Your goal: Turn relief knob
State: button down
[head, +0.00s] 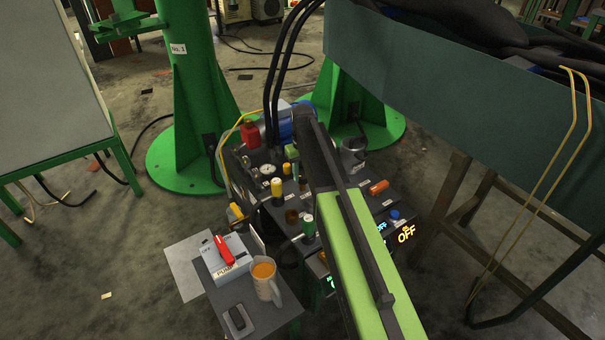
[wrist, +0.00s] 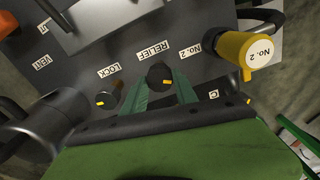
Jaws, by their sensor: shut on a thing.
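In the head view my arm reaches over the machine panel (head: 372,205) and hides the gripper and the relief knob.
The lock knob (wrist: 108,98) stands left of my fingers, and a yellow No. 2 handle (wrist: 243,58) rises at the right. A dark round part (wrist: 50,120) fills the lower left. In the head view a mug (head: 266,283) and a red-handled box (head: 226,258) sit beside the machine.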

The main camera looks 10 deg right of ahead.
aim_at(302, 176)
jog(key=c, duration=1)
grip_release()
jog(key=shift+o, duration=0.2)
notch_tip(302, 176, up, 18)
jog(key=p, duration=1.7)
jog(key=shift+f, duration=0.25)
jog(key=s+m, duration=0.2)
jog(key=s, duration=2.1)
notch_tip(302, 176, up, 26)
jog(key=p, duration=2.6)
jog(key=shift+w+f, duration=0.15)
jog(key=shift+f, duration=0.1)
